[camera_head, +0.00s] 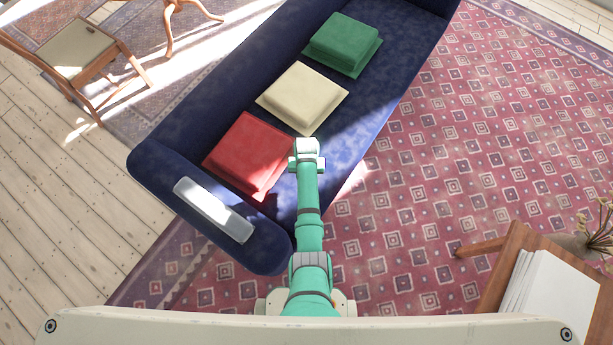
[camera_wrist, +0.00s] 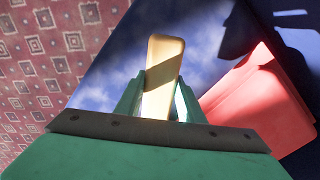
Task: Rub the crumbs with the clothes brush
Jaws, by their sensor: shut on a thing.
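My gripper (camera_wrist: 159,90) is shut on a tan, wood-coloured block-like thing (camera_wrist: 165,58), which looks like the clothes brush. It stands up between the two green fingers in the wrist view, and its bristles cannot be seen. In the head view my gripper (camera_head: 307,150) is over the blue sofa (camera_head: 352,118), close to the red cushion (camera_head: 247,152) and the cream cushion (camera_head: 303,96). The brush is hidden there by my arm. I cannot make out any crumbs in either view.
A green cushion (camera_head: 343,42) lies farther along the sofa. A pale tray-like thing (camera_head: 213,209) lies on the sofa arm. A wooden table (camera_head: 510,262) with white books (camera_head: 560,290) stands at the right. A chair (camera_head: 75,52) is at upper left. The patterned rug (camera_head: 480,140) is mostly clear.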

